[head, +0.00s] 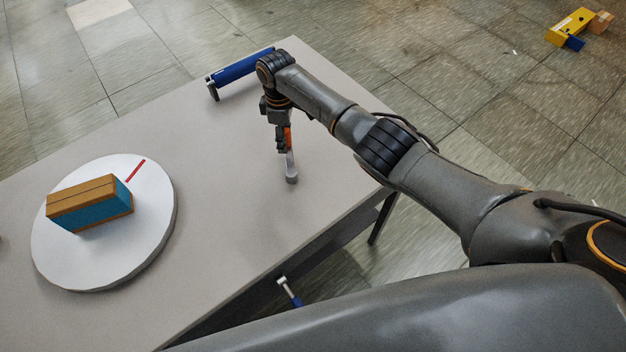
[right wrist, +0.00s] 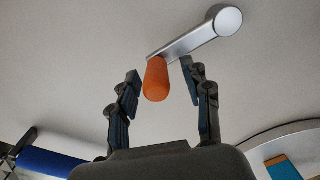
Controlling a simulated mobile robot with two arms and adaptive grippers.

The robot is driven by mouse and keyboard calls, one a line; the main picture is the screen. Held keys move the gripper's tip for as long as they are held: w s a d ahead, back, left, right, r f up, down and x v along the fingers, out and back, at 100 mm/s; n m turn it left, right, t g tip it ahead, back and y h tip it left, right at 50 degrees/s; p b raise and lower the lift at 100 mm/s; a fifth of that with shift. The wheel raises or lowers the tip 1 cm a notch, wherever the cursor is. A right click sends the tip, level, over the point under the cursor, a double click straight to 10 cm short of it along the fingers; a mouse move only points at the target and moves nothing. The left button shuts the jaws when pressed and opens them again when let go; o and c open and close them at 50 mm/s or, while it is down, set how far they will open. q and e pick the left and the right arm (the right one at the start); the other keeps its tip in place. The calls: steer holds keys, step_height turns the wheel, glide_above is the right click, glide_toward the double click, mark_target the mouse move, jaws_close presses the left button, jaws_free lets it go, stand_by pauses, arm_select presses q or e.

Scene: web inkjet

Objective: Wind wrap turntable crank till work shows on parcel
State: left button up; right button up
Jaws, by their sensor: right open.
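The crank is a silver arm (head: 291,168) with an orange handle (right wrist: 157,80), low over the table's right part. My right gripper (head: 283,141) points down at the handle. In the right wrist view its open fingers stand on either side of the handle, with gaps visible; contact is not apparent. The round white turntable (head: 120,253) sits at the table's left. The parcel (head: 92,201) lies on it, brown on top with blue sides. A red line (head: 136,170) marks the disc beside the parcel. My left gripper is out of view.
The grey table (head: 225,215) has clear room between turntable and crank. A blue roll (head: 243,67) lies near its far edge; it also shows in the right wrist view (right wrist: 47,162). A yellow box (head: 570,27) is on the tiled floor at the far right.

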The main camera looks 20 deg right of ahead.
steer(key=shift+r+p, duration=3.65)
steer(key=shift+r, duration=0.35)
steer(key=shift+f, duration=0.1)
